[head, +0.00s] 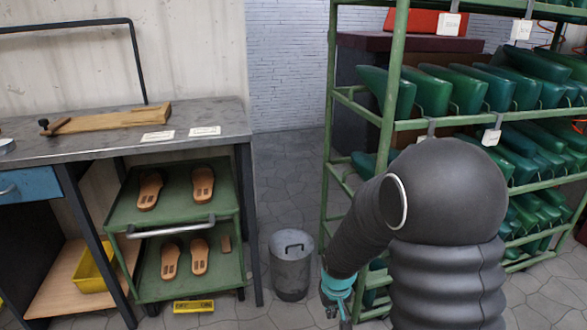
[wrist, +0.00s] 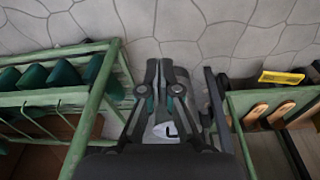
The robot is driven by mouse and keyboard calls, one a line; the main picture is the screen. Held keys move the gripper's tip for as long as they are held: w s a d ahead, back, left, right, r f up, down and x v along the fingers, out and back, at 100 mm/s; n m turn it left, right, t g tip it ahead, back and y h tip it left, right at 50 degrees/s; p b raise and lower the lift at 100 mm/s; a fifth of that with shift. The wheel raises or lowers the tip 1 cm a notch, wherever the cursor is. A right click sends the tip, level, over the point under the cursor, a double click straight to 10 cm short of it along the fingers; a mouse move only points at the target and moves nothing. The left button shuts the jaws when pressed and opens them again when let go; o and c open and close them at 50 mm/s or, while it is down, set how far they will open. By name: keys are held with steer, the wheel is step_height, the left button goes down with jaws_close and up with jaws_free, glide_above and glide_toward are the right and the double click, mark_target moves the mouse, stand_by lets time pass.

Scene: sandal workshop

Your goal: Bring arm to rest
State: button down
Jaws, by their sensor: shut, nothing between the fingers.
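My arm reaches down in front of the rack in the head view. My gripper (head: 338,312) hangs low at the lower middle, partly cut off by the frame's bottom edge, right of the grey bin. In the wrist view my gripper (wrist: 160,64) points at the stone floor, with its fingers together and nothing between them. It hangs between the green rack and the green trolley, and does not visibly touch either.
A green rack (head: 328,150) with several green lasts stands right. A green trolley (head: 218,219) with sandals stands under the grey workbench (head: 83,145). A grey bin (head: 290,272) stands on the floor between. Paved floor (head: 290,165) is clear behind the bin.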

steer(key=s+d+r+t+p, duration=0.1)
steer(key=s+d+r+p, duration=0.1)
steer(key=s+r, duration=0.5)
steer(key=s+d+r+m+t+p, duration=0.1)
steer(key=s+r, duration=0.6)
steer(key=r, duration=0.7)
steer(key=s+d+r+m+t+p, duration=0.1)
steer(key=s+d+r+p, duration=0.1)
steer(key=s+r, duration=0.5)
step_height(320, 180, up, 5)
steer(key=shift+d+f+t+p, duration=0.2)
steer(key=shift+d+t+p, duration=0.2)
steer(key=shift+p, duration=0.15)
